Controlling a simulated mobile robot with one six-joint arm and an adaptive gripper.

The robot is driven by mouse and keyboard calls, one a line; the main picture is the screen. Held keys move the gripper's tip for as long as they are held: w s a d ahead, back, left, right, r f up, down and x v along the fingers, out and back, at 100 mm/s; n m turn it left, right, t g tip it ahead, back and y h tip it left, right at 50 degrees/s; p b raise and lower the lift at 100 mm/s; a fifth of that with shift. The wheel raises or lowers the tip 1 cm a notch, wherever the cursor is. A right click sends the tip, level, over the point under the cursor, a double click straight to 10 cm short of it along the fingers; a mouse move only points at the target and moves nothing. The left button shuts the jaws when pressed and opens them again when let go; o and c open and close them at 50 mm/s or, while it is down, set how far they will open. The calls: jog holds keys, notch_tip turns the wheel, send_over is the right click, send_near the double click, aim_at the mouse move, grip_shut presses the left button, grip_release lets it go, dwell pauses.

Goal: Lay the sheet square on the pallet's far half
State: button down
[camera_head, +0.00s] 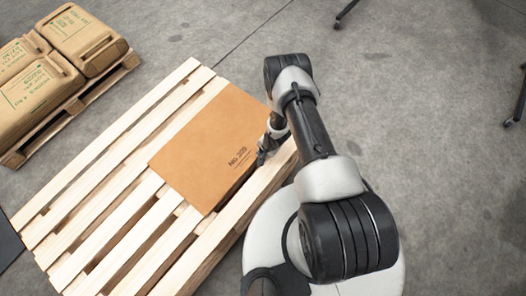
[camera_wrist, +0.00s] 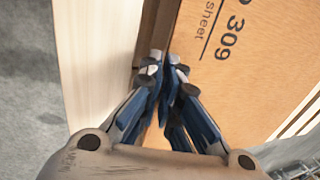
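The sheet (camera_head: 208,145) is a flat orange-brown square with dark "No. 309" print, over the upper right part of the slatted wooden pallet (camera_head: 110,165) in the head view. Its sides run roughly along the pallet's edges. A dark gap shows under its lower right edge, so that edge seems raised off the slats. My gripper (camera_head: 263,157) is at this edge, near the print. In the wrist view, my gripper (camera_wrist: 166,75) has its blue fingers together on the edge of the sheet (camera_wrist: 265,65). The exact contact is partly hidden by the fingers.
Brown printed sacks (camera_head: 82,40) sit on another pallet (camera_head: 105,85) at the upper left. A dark flat thing (camera_head: 8,245) shows at the left edge. Black feet or casters (camera_head: 345,13) stand at the top and right. Bare slats lie left of and below the sheet.

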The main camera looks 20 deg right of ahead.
jog(key=shift+f, duration=0.15)
jog(key=c, duration=2.3)
grip_release()
jog(key=o, duration=0.6)
